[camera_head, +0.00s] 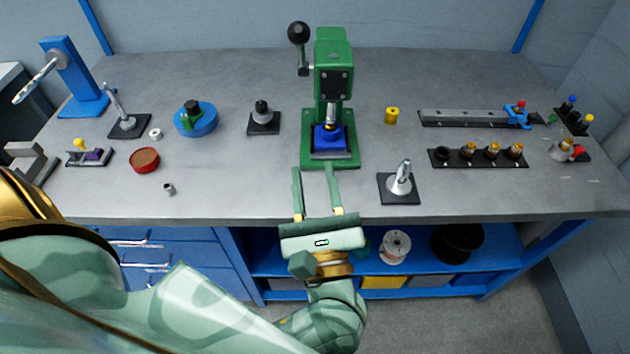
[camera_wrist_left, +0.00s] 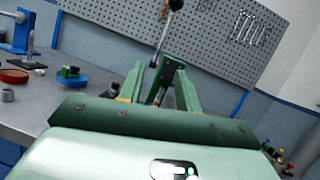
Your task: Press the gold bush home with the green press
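The green press (camera_head: 334,64) stands upright at the back middle of the bench, its black-knobbed lever (camera_head: 299,34) raised at its left. Its silver ram (camera_head: 331,112) points down at a blue block (camera_head: 329,137) on the press base. I cannot tell whether a gold bush sits under the ram. A yellow-gold spool-shaped piece (camera_head: 392,115) stands right of the press. My left gripper (camera_head: 316,172) is open and empty in front of the press base, its fingers pointing at it. In the left wrist view the press (camera_wrist_left: 170,78) shows between the open fingers (camera_wrist_left: 157,80). My right gripper is not in view.
A black rack (camera_head: 478,164) holds several gold-topped pieces at the right, below a grey rail (camera_head: 465,117). A silver post on a black base (camera_head: 399,197) stands right of my gripper. A blue round fixture (camera_head: 196,122) and red dish (camera_head: 145,160) are left.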

